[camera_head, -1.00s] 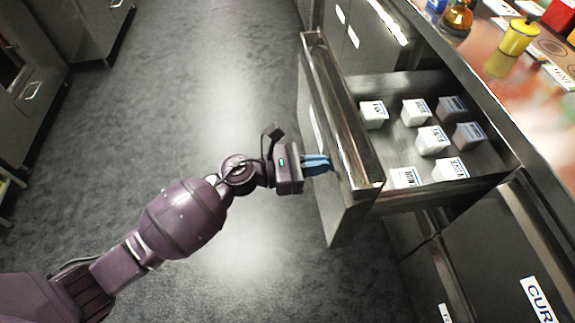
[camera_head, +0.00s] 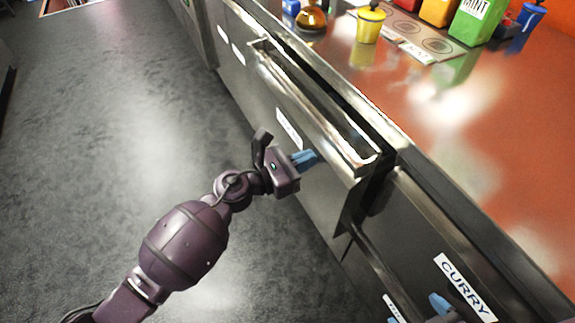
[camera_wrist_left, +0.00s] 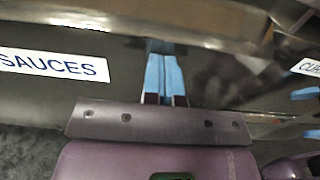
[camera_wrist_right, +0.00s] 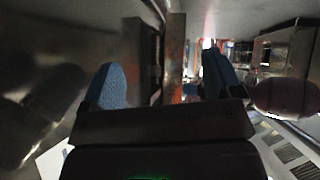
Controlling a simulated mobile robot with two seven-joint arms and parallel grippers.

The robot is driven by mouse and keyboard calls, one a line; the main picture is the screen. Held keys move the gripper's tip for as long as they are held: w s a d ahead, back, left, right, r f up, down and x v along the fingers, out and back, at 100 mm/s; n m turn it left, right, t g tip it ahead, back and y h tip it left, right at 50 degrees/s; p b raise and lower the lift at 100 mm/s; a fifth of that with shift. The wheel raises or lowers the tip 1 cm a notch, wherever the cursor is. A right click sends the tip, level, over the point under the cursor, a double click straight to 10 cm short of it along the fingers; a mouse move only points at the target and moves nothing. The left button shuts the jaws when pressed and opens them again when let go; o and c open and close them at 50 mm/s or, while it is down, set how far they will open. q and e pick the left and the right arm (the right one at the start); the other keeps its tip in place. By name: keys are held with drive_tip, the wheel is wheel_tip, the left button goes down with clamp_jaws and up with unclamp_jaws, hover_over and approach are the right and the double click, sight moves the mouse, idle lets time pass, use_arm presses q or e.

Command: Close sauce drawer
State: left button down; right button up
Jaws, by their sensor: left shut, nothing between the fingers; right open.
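The sauce drawer (camera_head: 316,118) is a dark metal drawer with a bright top rail, pushed most of the way in. A narrow gap shows behind its front, and the white containers inside are hidden. Its SAUCES label (camera_wrist_left: 52,65) shows in the left wrist view. My left gripper (camera_head: 305,159) is shut and empty, its blue fingertips at the drawer front to the right of the label; I cannot tell whether they touch. My right gripper (camera_head: 416,312) is partly visible at the bottom right near the CURRY label; the right wrist view shows its fingers (camera_wrist_right: 163,82) apart and empty.
The orange counter (camera_head: 480,130) runs above the drawer. It carries a yellow pot (camera_head: 370,24), an amber bottle (camera_head: 311,17) and a green MINT container (camera_head: 480,20). A CURRY-labelled front (camera_head: 464,287) is at the lower right. The grey floor (camera_head: 110,130) is clear on the left.

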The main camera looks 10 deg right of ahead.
use_arm(q)
drive_tip(key=b+x, duration=0.1)
drive_tip(key=x, duration=0.8)
drive_tip(key=shift+f, duration=0.1)
use_arm(e)
drive_tip(key=shift+w+a+r, duration=0.1)
drive_tip(key=shift+w+r, duration=0.15)
drive_tip(key=shift+w, duration=0.05)
use_arm(q)
drive_tip(key=shift+r, duration=0.3)
use_arm(e)
drive_tip(key=shift+s+f, duration=0.1)
